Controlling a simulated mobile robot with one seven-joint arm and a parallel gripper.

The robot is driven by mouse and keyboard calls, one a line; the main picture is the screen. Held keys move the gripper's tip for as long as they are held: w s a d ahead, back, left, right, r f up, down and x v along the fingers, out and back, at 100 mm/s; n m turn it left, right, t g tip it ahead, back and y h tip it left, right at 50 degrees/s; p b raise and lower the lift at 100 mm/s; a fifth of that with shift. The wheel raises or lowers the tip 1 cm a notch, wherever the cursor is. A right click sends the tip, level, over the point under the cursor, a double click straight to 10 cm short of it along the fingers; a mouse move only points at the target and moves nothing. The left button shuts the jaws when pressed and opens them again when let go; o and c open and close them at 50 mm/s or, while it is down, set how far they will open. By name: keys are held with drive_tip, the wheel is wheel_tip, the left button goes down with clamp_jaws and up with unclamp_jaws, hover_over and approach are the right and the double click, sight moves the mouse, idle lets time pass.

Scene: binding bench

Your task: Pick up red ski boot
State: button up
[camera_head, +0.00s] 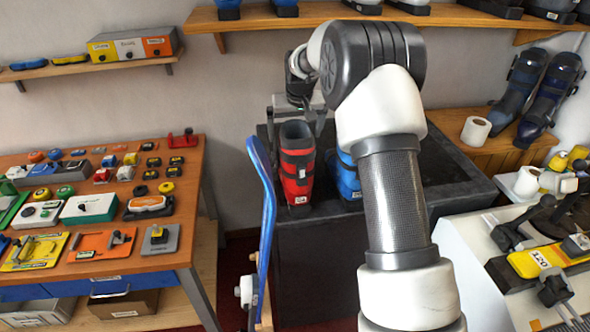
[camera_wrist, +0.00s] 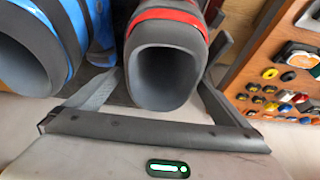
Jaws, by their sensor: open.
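The red ski boot (camera_head: 297,165) stands upright on the dark bench at the near left corner, its dark grey cuff opening upward. In the wrist view the red boot (camera_wrist: 165,62) shows from above, with its open cuff between the spread fingers of my gripper (camera_wrist: 152,95). The fingers are open, one on each side of the cuff, and I cannot tell whether they touch it. In the head view my gripper (camera_head: 304,118) is above and around the boot's top, partly hidden by my arm. A blue ski boot (camera_head: 346,176) stands just right of the red one; it also shows in the wrist view (camera_wrist: 72,28).
The dark bench (camera_head: 450,176) has free room right of my arm. A tool table (camera_head: 190,228) is at left. A wall shelf (camera_head: 290,14) runs above. Paper rolls (camera_head: 475,131) and dark boots (camera_head: 548,100) are at right.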

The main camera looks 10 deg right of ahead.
drive_tip(key=c, duration=1.4)
drive_tip(key=shift+w+r, duration=0.1)
drive_tip(key=shift+r, duration=0.1)
drive_tip(key=shift+c, duration=0.3)
